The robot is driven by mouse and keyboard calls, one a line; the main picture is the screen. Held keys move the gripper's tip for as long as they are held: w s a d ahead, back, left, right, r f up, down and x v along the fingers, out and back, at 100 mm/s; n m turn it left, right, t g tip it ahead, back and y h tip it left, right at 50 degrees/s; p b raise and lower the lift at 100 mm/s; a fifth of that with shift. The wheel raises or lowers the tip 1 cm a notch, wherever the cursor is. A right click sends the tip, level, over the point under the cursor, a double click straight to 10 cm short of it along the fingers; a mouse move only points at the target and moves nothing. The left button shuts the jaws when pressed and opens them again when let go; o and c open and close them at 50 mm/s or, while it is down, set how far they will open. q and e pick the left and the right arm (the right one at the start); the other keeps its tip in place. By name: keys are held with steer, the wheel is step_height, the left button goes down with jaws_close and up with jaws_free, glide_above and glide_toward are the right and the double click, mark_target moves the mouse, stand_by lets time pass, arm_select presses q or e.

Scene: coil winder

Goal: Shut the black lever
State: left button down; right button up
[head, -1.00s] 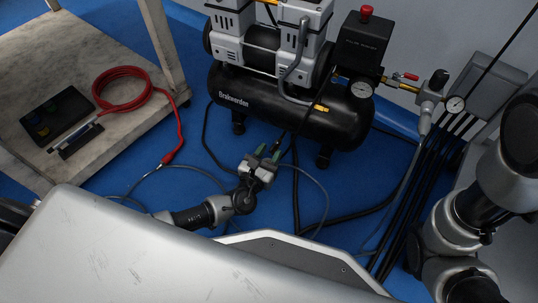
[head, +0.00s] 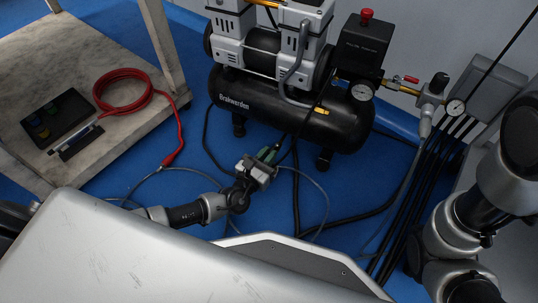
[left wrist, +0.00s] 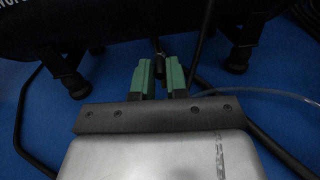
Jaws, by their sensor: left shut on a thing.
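My left gripper (head: 268,154) is low over the blue floor, just in front of the black compressor tank (head: 245,100). In the left wrist view its two green fingers (left wrist: 160,77) point toward the underside of the tank. They are closed on a small dark piece (left wrist: 159,65), which looks like the black lever; its shape is mostly hidden between the fingers. A small brass fitting shows by the fingertips in the head view, under the tank. I cannot tell the lever's angle. My right gripper is not in view.
Black hoses and a thin grey cable cross the floor around the left gripper. The tank's black feet (head: 325,158) stand close by. A workbench (head: 150,110) with a coiled red hose (head: 122,92) is at the left. A gauge with a red-handled valve (head: 411,79) is at the right.

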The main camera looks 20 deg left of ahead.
arm_select(q)
steer(key=m+h, duration=0.1)
steer(key=a+m+g+h, duration=0.1)
steer(key=h, duration=0.1)
steer(key=w+m+g+h, duration=0.1)
steer(key=shift+a+r+m+h, duration=0.15)
steer(key=shift+a+m+h, duration=0.1)
steer(key=shift+m+h, duration=0.05)
steer(key=m+g+h, duration=0.1)
steer(key=h, duration=0.1)
steer(key=m+g+h, duration=0.1)
steer(key=shift+w+a+m+g+h, duration=0.3)
steer(key=shift+w+a, duration=0.05)
steer(key=shift+a, duration=0.05)
steer(key=m+g+h, duration=0.1)
steer(key=m+g, duration=0.1)
steer(key=w+a+m+g+h, duration=0.1)
steer(key=m+g+h, duration=0.1)
steer(key=g, duration=0.1)
steer(key=w+m+g+h, duration=0.1)
steer(key=m+g, duration=0.1)
steer(key=g, duration=0.1)
steer(key=shift+a+h, duration=0.15)
steer(key=shift+h, duration=0.15)
steer(key=shift+g, duration=0.4)
steer(key=c, duration=1.1)
jaws_free()
steer(key=shift+c, duration=0.2)
